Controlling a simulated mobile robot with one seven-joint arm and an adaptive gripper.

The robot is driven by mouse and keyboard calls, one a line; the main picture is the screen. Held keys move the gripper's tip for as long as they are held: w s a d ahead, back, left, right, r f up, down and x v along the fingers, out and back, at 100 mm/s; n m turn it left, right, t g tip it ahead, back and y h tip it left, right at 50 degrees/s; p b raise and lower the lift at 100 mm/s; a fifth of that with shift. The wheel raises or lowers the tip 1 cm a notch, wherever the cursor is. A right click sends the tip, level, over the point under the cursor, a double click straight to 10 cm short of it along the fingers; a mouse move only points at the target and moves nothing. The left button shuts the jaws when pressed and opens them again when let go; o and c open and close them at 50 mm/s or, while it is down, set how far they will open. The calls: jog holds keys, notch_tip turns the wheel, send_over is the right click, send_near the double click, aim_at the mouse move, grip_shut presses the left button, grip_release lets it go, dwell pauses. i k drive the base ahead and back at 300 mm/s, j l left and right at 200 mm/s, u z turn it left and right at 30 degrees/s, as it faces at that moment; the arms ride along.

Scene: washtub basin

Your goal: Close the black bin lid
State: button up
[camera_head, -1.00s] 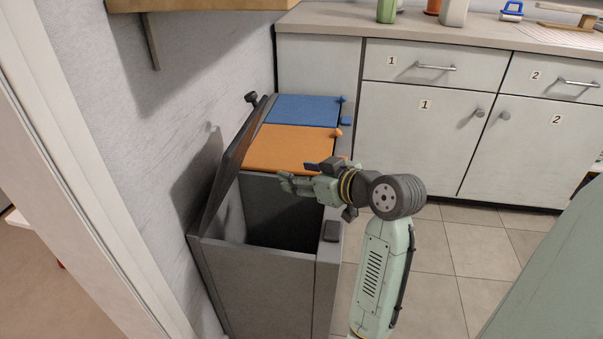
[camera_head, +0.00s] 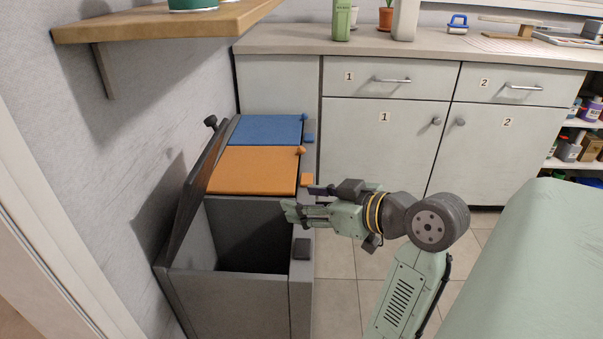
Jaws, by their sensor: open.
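The black bin lid (camera_head: 196,197) stands raised, leaning toward the wall on the left. Its round knob (camera_head: 211,122) is at the top. The grey bin (camera_head: 231,311) below it is open, with a dark, empty-looking inside. My gripper (camera_head: 288,212) is open, and its fingertips point left over the right part of the bin opening. It appears apart from the lid, with a clear gap between them in the picture.
An orange lid (camera_head: 252,171) and a blue lid (camera_head: 266,130) lie shut behind the open bin. A wooden shelf (camera_head: 165,25) juts from the wall above. Cabinets (camera_head: 385,145) stand behind, and the floor (camera_head: 335,270) right of the bin is clear.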

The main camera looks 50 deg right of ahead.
aim_at(194, 190)
jog(key=k+l, duration=0.1)
jog(key=k, duration=0.9)
